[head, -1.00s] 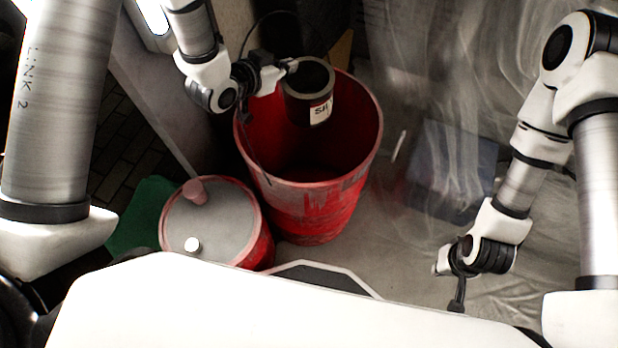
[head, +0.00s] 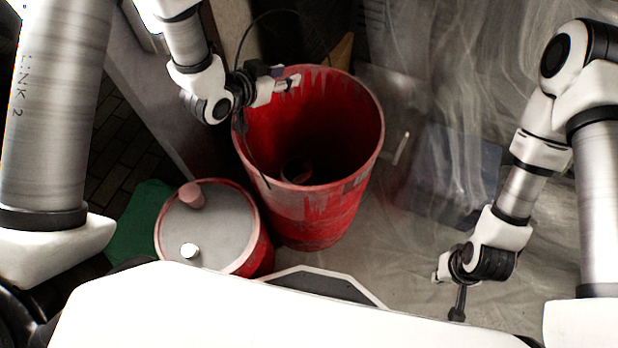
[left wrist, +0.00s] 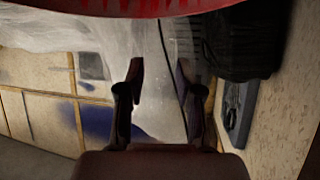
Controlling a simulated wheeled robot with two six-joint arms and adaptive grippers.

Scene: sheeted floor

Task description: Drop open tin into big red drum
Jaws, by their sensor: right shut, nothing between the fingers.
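The big red drum (head: 312,208) stands upright and open-topped in the middle of the head view. The open tin (head: 297,170) lies deep inside it, dark and partly in shadow, so its exact pose is hard to tell. My left gripper (head: 292,82) is at the drum's upper left rim, above the opening. It is open and empty; the left wrist view shows its two fingers (left wrist: 160,75) apart with nothing between them. My right gripper (head: 457,308) is shut and empty, low over the floor at the right, well apart from the drum.
A smaller closed red drum (head: 225,225) with a grey lid stands at the drum's front left. A green thing (head: 135,220) lies left of it. Clear plastic sheeting (head: 465,90) hangs behind at the right. Sheeted floor (head: 405,240) right of the drum is mostly free.

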